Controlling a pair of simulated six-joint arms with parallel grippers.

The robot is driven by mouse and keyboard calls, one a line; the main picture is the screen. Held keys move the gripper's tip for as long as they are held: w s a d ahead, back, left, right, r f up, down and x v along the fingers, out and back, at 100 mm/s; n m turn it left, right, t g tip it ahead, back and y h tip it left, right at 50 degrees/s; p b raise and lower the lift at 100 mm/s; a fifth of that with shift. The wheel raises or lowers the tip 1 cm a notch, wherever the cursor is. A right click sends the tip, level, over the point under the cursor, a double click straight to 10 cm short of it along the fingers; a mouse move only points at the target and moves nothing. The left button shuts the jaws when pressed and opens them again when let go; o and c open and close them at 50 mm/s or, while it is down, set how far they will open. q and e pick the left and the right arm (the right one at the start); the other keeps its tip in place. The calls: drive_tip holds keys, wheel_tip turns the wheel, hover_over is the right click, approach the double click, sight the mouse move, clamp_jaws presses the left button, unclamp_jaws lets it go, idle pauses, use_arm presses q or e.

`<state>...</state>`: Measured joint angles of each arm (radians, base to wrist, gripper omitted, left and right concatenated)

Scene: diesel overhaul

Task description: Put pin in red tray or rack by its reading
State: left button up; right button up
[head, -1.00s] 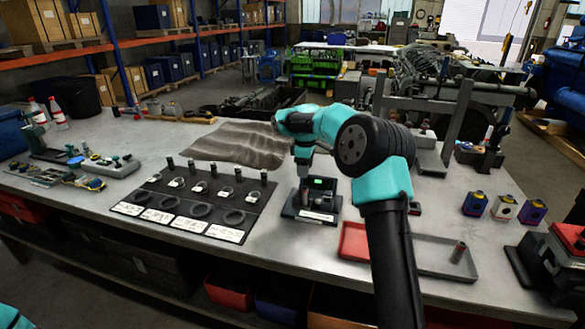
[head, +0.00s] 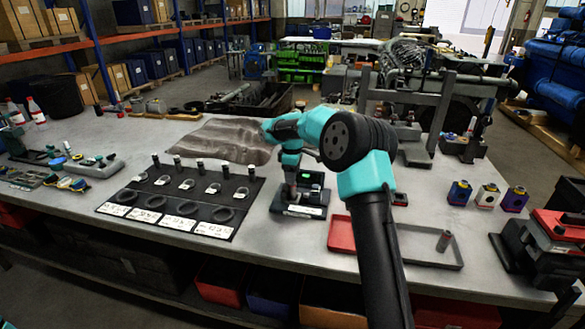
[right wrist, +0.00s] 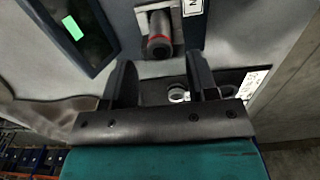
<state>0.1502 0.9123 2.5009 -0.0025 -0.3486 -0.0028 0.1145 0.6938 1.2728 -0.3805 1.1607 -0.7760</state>
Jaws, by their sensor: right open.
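The pin (right wrist: 159,38), a grey cylinder with a red band, stands in the pale holder of the gauge in the right wrist view. The dark gauge (head: 299,211) with a lit green display (right wrist: 72,28) stands mid-bench; its reading is too small to make out. My right gripper (head: 290,181) is low over the gauge, in front of its display. In the right wrist view its two fingers (right wrist: 162,78) are apart and empty, with the pin beyond them. The red tray (head: 341,236) lies right of the gauge. The black rack board (head: 232,193) lies left, with several pins and rings.
A grey tray (head: 412,262) with one upright pin (head: 444,240) adjoins the red tray. Several small coloured blocks (head: 487,196) and a red-topped machine (head: 545,235) stand at right. A brown cloth (head: 228,140) lies behind the board. Tools clutter the bench's left end.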

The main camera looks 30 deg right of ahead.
drive_tip(key=shift+f, duration=2.15)
drive_tip(key=shift+c, duration=0.4)
drive_tip(key=c, duration=0.9)
drive_tip(key=shift+r, duration=2.75)
drive_tip(key=shift+d, duration=0.1)
